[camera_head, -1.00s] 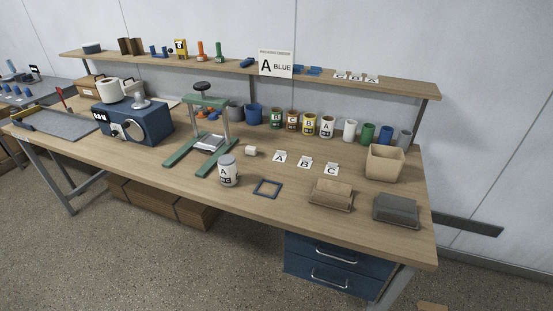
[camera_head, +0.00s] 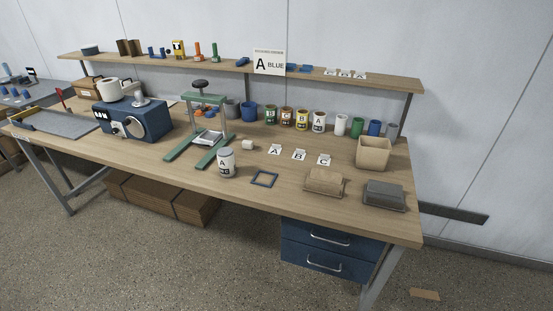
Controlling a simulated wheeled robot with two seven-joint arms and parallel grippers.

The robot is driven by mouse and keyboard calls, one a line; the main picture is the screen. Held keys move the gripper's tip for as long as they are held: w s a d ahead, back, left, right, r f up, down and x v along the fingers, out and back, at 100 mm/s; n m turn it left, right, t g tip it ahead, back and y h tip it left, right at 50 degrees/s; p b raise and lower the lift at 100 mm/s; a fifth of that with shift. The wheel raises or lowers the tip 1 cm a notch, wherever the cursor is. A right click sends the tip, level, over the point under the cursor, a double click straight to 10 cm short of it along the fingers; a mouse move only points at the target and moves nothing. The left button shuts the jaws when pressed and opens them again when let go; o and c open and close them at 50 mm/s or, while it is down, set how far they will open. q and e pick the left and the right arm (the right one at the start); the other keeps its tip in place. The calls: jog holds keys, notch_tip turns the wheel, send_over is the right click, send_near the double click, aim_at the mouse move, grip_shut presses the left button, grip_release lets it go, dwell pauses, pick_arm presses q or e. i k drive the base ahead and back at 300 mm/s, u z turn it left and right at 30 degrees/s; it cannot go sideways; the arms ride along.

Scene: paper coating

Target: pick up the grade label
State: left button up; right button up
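Several white grade labels stand on the wooden workbench (camera_head: 230,195), right of its middle: label A (camera_head: 275,149), label B (camera_head: 299,154) and label C (camera_head: 323,159), in a row from left to right. More small white lettered cards (camera_head: 345,74) lie on the shelf above. A sign reading A BLUE (camera_head: 269,62) stands on the shelf. Neither of my grippers shows in the head view.
A green press stand (camera_head: 205,120) and a blue machine (camera_head: 135,122) are on the left. Cans (camera_head: 302,118) line the back.

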aim_at(275, 150)
jog(key=u, duration=0.2)
jog(key=k, duration=0.15)
jog(key=z, duration=0.95)
jog(key=i, duration=1.2)
jog(key=u, duration=0.25)
